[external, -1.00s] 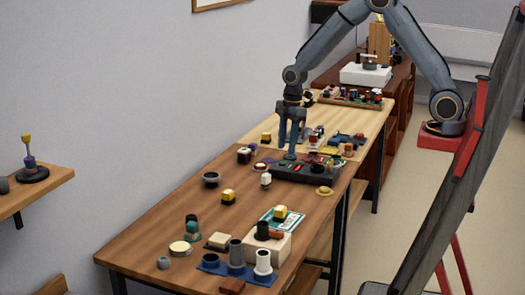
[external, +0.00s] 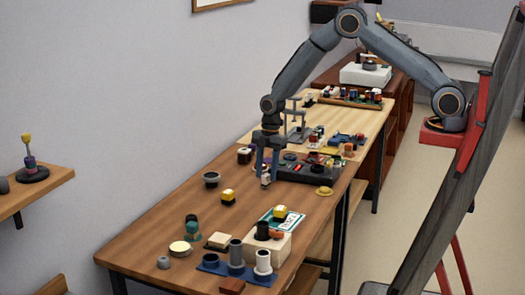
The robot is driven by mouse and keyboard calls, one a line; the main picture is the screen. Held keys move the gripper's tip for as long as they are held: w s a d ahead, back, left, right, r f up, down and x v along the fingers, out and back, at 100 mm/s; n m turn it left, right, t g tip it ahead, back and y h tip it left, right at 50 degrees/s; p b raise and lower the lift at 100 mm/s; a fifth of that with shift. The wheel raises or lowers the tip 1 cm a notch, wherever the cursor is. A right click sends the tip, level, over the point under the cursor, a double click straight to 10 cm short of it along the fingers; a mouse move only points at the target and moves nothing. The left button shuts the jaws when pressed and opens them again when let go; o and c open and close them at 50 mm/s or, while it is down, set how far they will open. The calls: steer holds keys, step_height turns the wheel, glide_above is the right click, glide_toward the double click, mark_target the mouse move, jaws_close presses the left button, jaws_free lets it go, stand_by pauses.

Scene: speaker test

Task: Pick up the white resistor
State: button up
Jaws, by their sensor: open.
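A small white piece, which looks like the white resistor (external: 265,182), stands on the brown table, left of the dark tray. My gripper (external: 267,176) points down right over it, with its fingers around or just in front of the piece. The gripper is open. The fingers partly hide the piece, and I cannot tell whether they touch it.
The dark tray (external: 305,175) is close on the right. A yellow hat-shaped piece (external: 324,191) lies right. Grey and white cylinders stand on a blue mat (external: 225,271) in front.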

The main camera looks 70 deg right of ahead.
steer(key=shift+a+f, duration=0.15)
steer(key=shift+f, duration=0.75)
jaws_close()
steer(key=shift+r, duration=0.1)
